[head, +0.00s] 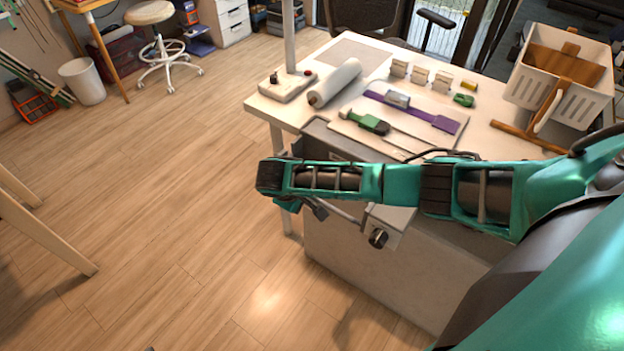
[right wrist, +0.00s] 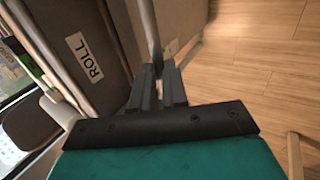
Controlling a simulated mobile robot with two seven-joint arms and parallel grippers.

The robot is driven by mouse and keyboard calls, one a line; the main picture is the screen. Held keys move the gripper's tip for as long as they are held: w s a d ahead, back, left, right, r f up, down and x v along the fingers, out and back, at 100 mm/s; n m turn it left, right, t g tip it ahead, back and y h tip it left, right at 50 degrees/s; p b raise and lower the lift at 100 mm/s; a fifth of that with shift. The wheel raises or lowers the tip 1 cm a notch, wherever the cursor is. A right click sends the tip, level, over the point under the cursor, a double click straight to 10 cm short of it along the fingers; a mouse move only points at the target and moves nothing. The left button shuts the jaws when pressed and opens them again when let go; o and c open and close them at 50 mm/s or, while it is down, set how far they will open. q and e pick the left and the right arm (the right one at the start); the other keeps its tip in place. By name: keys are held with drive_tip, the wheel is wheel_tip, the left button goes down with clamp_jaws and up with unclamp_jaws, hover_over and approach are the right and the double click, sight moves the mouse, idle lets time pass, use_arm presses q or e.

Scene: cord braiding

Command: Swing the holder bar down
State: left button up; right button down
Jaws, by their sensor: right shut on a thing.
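The holder bar is a thin grey rod (right wrist: 149,30) in the right wrist view. It runs from the top edge down between the fingertips of my right gripper (right wrist: 158,82), which is shut on it. In the head view my right arm reaches in from the right, and the right gripper (head: 316,209) is partly hidden below its wrist. A short stretch of the grey bar (head: 343,215) shows there, between the gripper and a pale block with a dark knob (head: 378,238) at the bench's front. My left gripper is not in view.
A dark panel labelled ROLL (right wrist: 84,58) stands close left of the gripper. The workbench (head: 268,103) carries a white roll (head: 336,82), a purple strip, a green-handled tool and small blocks. A white crate (head: 520,88) is at right. Wooden floor (head: 170,200) left of the bench is clear.

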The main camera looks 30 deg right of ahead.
use_arm(q)
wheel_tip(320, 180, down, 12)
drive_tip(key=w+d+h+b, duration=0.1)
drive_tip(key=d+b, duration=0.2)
drive_tip(key=b, duration=1.4)
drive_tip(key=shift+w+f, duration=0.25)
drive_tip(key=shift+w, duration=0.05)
use_arm(e)
drive_tip(key=s+a+f+t+h, duration=0.1)
drive_tip(key=a+f+t+h, duration=0.2)
drive_tip(key=h, duration=1)
wheel_tip(320, 180, down, 5)
drive_tip(key=shift+t, duration=1)
drive_tip(key=c, duration=1.1)
unclamp_jaws()
drive_tip(key=shift+s, duration=0.1)
drive_tip(key=shift+c, duration=0.2)
drive_tip(key=shift+a, duration=0.1)
